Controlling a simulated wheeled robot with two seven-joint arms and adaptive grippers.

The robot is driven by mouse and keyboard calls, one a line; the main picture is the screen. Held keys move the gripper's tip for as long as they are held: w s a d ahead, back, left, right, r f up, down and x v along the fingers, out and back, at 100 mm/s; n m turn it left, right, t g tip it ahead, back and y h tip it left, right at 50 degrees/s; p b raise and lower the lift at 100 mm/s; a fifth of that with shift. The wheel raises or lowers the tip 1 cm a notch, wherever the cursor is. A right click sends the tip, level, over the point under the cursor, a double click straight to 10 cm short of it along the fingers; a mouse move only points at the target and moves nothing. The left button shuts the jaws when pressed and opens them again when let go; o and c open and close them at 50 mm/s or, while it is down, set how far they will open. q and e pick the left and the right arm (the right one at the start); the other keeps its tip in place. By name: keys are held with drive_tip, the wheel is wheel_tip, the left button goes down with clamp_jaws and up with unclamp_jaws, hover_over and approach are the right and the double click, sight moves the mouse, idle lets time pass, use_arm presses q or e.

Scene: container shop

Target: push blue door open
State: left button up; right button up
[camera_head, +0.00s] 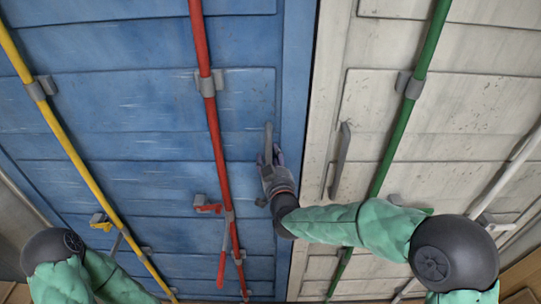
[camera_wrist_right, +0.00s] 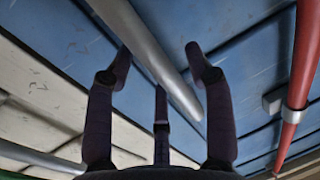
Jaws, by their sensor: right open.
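The blue door (camera_head: 150,110) fills the left half of the head view and looks closed, its right edge beside the white door. A grey vertical handle (camera_head: 268,135) is on the blue door near that edge. My right gripper (camera_head: 271,158) is at the lower part of this handle. In the right wrist view, my right gripper (camera_wrist_right: 160,58) is open, its dark fingers spread on either side of the grey handle bar (camera_wrist_right: 152,48). Contact cannot be told. The blue door (camera_wrist_right: 245,70) lies behind the bar. My left gripper is out of view.
The white door (camera_head: 400,120) adjoins on the right with its own grey handle (camera_head: 340,160) and a green rod (camera_head: 420,65). A red rod (camera_head: 216,130) and a yellow rod (camera_head: 65,135) run down the blue door. Red latch parts (camera_head: 208,208) sit left of my right gripper.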

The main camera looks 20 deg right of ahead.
drive_tip(key=shift+w, duration=0.4)
clamp_jaws()
